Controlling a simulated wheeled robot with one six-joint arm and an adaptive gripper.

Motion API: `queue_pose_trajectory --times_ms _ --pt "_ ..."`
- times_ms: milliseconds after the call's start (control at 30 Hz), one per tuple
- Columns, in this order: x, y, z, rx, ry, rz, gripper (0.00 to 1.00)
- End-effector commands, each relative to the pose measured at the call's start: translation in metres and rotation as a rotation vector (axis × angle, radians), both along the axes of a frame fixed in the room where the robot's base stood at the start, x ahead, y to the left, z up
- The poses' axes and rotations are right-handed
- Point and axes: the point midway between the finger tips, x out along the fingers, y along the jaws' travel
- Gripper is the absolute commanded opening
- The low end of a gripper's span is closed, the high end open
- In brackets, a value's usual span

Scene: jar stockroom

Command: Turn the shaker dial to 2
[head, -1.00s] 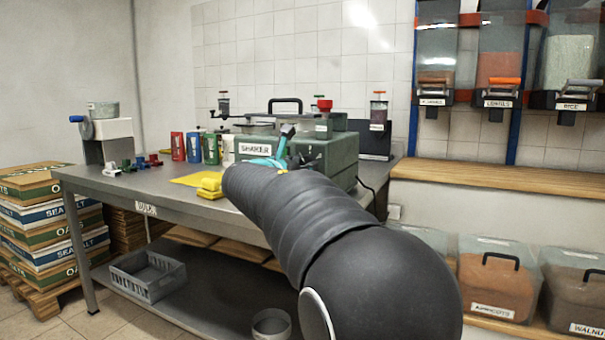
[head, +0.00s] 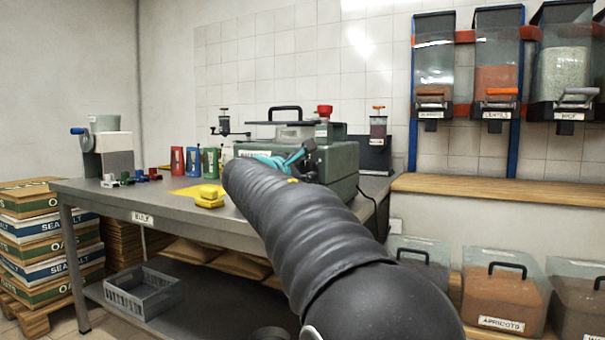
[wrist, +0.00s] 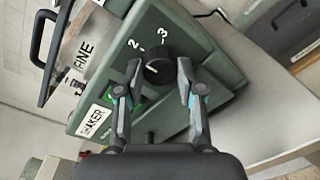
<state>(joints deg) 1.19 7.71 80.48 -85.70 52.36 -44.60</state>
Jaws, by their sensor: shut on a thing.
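The shaker (head: 338,165) is a green box on the steel table, with a black handle on top. In the wrist view its front panel (wrist: 195,50) is seen tilted. The black round dial (wrist: 157,70) sits there beside the white numbers 2 and 3. My gripper (wrist: 157,74) has one finger on each side of the dial and is shut on it. A pale mark shows on the dial, but I cannot tell which number it points to. In the head view my arm hides the dial and part of the shaker's label.
A cable hangs at the shaker's right. Dispensers (head: 497,65) hang on the right wall above a wooden shelf (head: 500,184). Clear bins (head: 503,297) stand below.

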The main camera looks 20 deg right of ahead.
Motion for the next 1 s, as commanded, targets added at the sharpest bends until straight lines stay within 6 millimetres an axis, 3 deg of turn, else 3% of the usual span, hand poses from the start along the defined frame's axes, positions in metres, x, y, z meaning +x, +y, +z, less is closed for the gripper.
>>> queue_pose_trajectory --times_ms 433,467,567,1000 --pt "0.0003 0.0002 0.0002 0.006 -0.008 0.001 0.03" --pt "0.0003 0.0002 0.0002 0.006 -0.008 0.001 0.40" --pt "0.0003 0.0002 0.0002 0.005 -0.007 0.001 0.63" --pt "-0.0053 0.0080 0.0009 0.005 -0.007 0.001 0.63"
